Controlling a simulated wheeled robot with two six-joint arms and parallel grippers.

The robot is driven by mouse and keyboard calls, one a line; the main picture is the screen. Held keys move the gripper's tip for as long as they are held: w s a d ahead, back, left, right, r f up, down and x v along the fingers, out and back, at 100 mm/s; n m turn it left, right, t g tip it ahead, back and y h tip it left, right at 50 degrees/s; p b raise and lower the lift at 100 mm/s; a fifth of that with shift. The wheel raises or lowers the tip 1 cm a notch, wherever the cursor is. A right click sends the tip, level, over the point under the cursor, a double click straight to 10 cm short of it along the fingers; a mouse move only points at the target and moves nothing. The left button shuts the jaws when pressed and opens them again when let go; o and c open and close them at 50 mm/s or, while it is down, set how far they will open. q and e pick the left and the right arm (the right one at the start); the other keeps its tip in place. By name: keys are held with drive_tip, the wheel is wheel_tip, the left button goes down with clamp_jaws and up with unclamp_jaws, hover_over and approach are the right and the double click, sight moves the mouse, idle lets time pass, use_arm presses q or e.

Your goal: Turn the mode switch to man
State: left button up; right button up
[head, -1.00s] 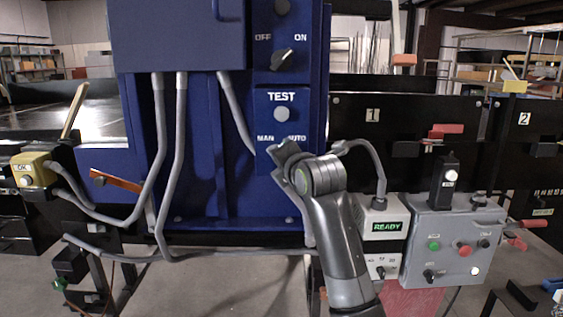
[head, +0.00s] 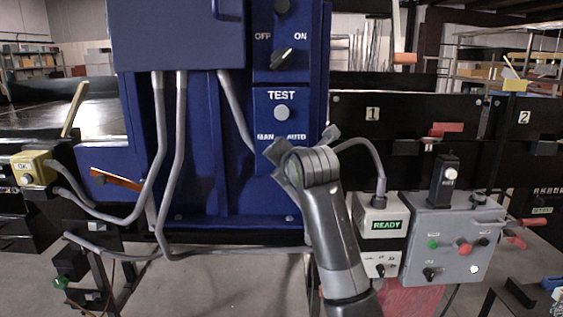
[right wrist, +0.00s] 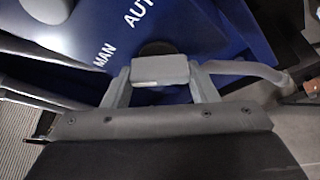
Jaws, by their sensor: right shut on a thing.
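The mode switch sits under the TEST button on the blue cabinet (head: 197,205), between the MAN label (right wrist: 103,56) and the AUTO label (right wrist: 141,14). In the head view my right gripper (head: 302,140) covers the switch and touches on the lower edge of the MAN label. In the right wrist view the switch's grey handle (right wrist: 160,70) is between the two fingers of my right gripper (right wrist: 161,86), which is shut on it. The labels look strongly tilted there, with AUTO above the handle and MAN to its upper left. My left gripper is not in view.
The TEST button (head: 282,113) and the OFF/ON switch (head: 282,58) are above on the cabinet. A READY display box (head: 380,215) and a grey control box (head: 455,240) stand to the right. A yellow OK box (head: 33,167) is at the far left.

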drive_tip(key=o, duration=1)
drive_tip(key=b+v, duration=0.3)
drive_tip(key=v, duration=1.4)
drive_tip(key=shift+s+d, duration=0.15)
